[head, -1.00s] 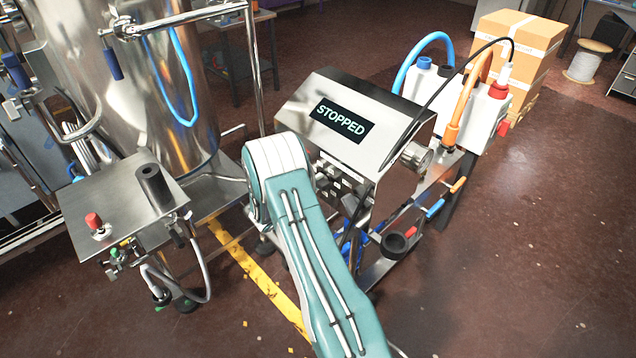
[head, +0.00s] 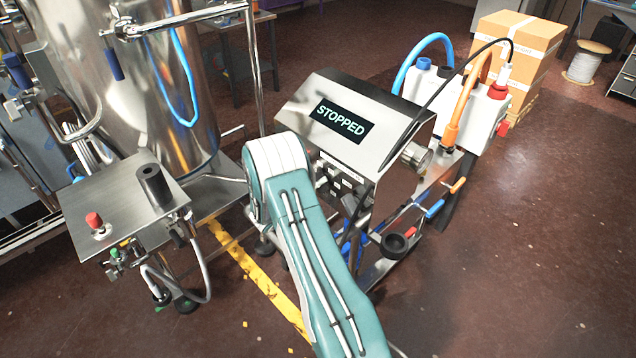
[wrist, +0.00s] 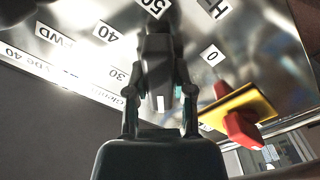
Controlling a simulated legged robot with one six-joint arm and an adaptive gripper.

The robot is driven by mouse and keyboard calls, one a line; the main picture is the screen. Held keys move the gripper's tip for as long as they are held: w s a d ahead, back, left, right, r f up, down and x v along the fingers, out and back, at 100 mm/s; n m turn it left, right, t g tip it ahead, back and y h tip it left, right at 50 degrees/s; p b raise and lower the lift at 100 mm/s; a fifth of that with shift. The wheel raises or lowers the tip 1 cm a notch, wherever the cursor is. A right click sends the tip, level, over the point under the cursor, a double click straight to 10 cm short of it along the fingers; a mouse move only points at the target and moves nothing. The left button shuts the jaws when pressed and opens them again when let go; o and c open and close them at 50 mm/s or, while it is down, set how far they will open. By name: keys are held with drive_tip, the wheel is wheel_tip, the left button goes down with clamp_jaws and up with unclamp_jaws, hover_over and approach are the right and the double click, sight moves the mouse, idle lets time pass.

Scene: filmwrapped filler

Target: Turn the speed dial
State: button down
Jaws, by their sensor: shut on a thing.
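In the wrist view, my gripper (wrist: 160,92) is shut on a black speed dial (wrist: 157,62). Its two fingers lie on either side of the dial. A white mark shows on the dial's end nearest the gripper palm. Number labels such as 30, 40 and 50 stand on the shiny metal panel around it. In the head view, the steel control box (head: 395,115) has a display (head: 342,121) reading STOPPED. My arm covers part of the box front there, and the dial and gripper are hidden.
A red switch on a yellow plate (wrist: 243,106) sits close right of my gripper in the wrist view. In the head view, a steel tank (head: 150,90) and a small table with a red button (head: 94,220) stand left. Open floor lies at right.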

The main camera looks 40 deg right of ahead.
drive_tip(key=shift+s+a+f+m, duration=0.1)
drive_tip(key=shift+f+m, duration=0.2)
drive_tip(key=shift+m, duration=1.2)
drive_tip(key=shift+c, duration=2.4)
unclamp_jaws()
drive_tip(key=shift+r, duration=0.15)
drive_tip(key=a, duration=1.2)
drive_tip(key=shift+s, duration=0.3)
